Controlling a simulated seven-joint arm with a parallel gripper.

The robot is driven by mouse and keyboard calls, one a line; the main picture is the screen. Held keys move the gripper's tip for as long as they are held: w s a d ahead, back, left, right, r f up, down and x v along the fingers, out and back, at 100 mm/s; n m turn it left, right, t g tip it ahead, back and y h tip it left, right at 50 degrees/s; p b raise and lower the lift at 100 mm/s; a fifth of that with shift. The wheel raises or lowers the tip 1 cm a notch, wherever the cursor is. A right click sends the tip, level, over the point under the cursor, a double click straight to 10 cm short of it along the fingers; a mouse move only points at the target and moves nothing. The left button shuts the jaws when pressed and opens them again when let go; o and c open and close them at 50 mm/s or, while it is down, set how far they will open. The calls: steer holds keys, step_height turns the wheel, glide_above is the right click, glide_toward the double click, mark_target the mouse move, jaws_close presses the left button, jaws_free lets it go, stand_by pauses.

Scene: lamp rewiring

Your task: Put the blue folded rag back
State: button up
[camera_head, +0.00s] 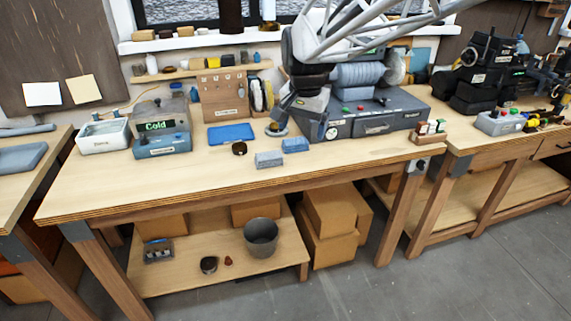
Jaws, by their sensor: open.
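Two small folded cloth-like blocks lie side by side near the middle front of the bench. The right one is a clearer blue, the blue folded rag (295,145) as far as I can tell. The left one is a paler grey-blue block (269,159). A flat bright blue rectangle (231,134) lies behind and left of them. My gripper (277,129) is low over the bench, just behind the two blocks and right of the blue rectangle. It is open; I see nothing held in it. Its fingers are small and hard to make out.
A dark round item (239,148) sits left of the blocks. A white tub (103,136) and a blue "Cold" box (163,145) stand at left. A grey machine (375,122) fills the right rear. The bench's front strip (200,178) is clear.

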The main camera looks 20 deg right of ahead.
steer(key=s+a+f+n, duration=0.1)
steer(key=s+f+n, duration=0.1)
steer(key=s, duration=1)
steer(key=s+a+f+n+t, duration=0.1)
steer(key=s+n, duration=0.4)
steer(key=s, duration=0.8)
steer(key=shift+a+f+n, duration=0.3)
steer(key=shift+a+f, duration=0.4)
steer(key=shift+f, duration=0.25)
steer(key=shift+c, duration=0.2)
